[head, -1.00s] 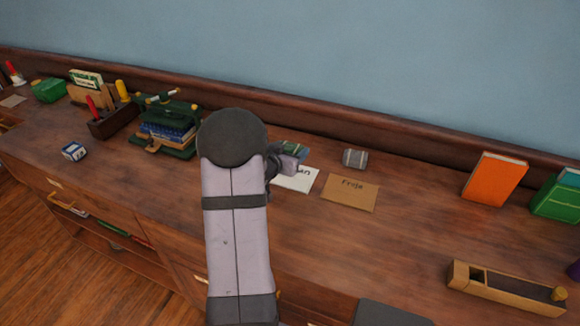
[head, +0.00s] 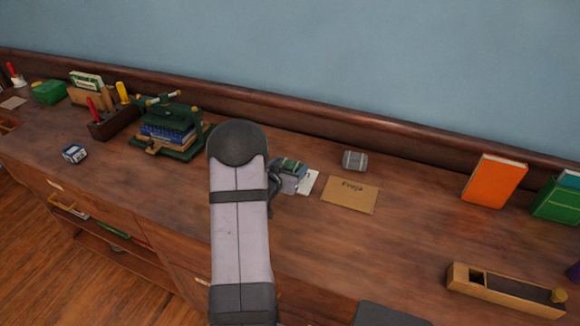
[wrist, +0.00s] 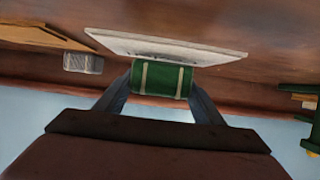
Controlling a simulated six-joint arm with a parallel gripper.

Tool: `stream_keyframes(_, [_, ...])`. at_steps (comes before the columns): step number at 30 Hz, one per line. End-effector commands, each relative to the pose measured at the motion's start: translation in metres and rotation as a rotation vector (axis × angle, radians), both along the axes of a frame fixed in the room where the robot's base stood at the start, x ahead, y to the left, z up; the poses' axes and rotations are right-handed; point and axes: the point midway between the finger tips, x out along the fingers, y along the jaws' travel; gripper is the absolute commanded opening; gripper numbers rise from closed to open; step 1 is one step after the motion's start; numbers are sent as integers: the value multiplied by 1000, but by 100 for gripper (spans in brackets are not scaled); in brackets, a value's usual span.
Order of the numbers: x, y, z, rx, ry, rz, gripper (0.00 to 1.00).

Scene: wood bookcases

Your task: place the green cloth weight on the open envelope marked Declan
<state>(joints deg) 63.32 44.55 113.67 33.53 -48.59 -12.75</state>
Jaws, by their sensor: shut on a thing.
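The green cloth weight (wrist: 160,79), a small roll with two pale bands, is between the fingers of my gripper (wrist: 160,95) in the wrist view. My gripper is shut on it. In the head view my gripper (head: 288,178) is over the white envelope (head: 308,183), covering most of it, and the weight's green (head: 290,165) shows just behind. The white envelope also shows right beside the weight in the wrist view (wrist: 120,42). I cannot tell whether the weight touches it. The name on the white envelope is hidden now.
A brown envelope marked Freja (head: 350,195) lies to the right, with a grey banded roll (head: 354,161) behind it. A green press with blue books (head: 168,132) stands to the left. An orange book (head: 494,181) and a wooden plane (head: 506,288) are farther right.

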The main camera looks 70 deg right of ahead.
Motion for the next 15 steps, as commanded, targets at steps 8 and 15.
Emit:
stream_keyframes(8, [0,-1,-2,-5,-1,0,23])
stream_keyframes(15, [0,0,-7,0,0,0,77])
